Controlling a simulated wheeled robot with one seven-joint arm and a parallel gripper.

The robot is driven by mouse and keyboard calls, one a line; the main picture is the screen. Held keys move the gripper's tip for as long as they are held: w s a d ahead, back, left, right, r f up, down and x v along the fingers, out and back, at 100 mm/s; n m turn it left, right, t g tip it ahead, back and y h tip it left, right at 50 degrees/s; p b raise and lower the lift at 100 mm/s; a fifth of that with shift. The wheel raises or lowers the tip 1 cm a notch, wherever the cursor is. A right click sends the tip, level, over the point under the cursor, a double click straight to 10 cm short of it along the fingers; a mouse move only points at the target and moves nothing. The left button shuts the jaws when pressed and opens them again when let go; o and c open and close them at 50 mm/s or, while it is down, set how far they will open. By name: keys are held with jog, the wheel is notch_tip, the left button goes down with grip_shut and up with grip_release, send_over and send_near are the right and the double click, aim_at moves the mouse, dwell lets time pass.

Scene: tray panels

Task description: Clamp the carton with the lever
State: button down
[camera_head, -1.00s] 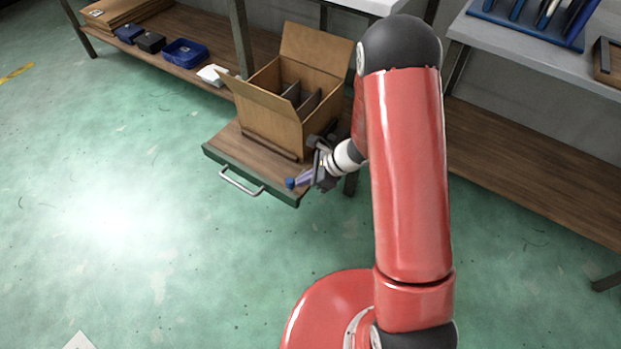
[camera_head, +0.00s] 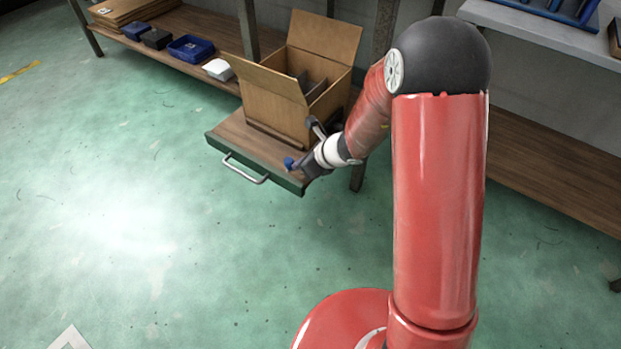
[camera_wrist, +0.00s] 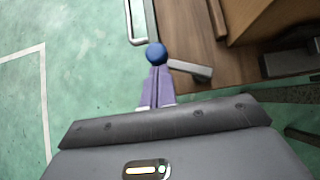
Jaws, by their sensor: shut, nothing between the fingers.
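The open cardboard carton (camera_head: 278,114) stands upright on a wooden pull-out tray panel (camera_head: 229,130), its flaps up and dividers inside. A corner of the carton (camera_wrist: 262,18) shows at the top right of the wrist view. The lever (camera_wrist: 190,69) is a short grey bar with a blue ball knob (camera_wrist: 157,54), near the panel's front edge. The knob (camera_head: 289,163) also shows in the head view. My gripper (camera_wrist: 157,88) has purple fingers, shut and empty, with their tips right at the knob. Whether they touch it I cannot tell. In the head view my wrist hides most of the lever.
The panel has a dark front edge with a metal handle (camera_head: 246,170). A table leg (camera_head: 357,176) stands close to my forearm. Blue bins (camera_head: 190,48) and a white container (camera_head: 218,69) sit on the low shelf behind. The green floor in front is clear.

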jog(key=m+b, duration=0.1)
jog(key=b, duration=0.1)
jog(key=a+m+t+h+b, duration=0.1)
jog(key=shift+w+a+f+m+t+b, duration=0.25)
jog(key=shift+w+f+m+t+b, duration=0.05)
jog(key=shift+w+f+b, duration=0.05)
jog(key=shift+w+a+r+m+t+h+b, duration=0.1)
jog(key=shift+w+a+m+t+h+b, duration=0.15)
jog(key=shift+m+h+b, duration=0.35)
jog(key=shift+w+a+r+b, duration=0.1)
jog(key=shift+w+a+b, duration=0.2)
jog(key=shift+w, duration=0.2)
jog(key=shift+w+a+r+b, duration=0.1)
jog(key=shift+w+a+b, duration=0.05)
jog(key=shift+w+a, duration=0.3)
jog(key=shift+w, duration=0.2)
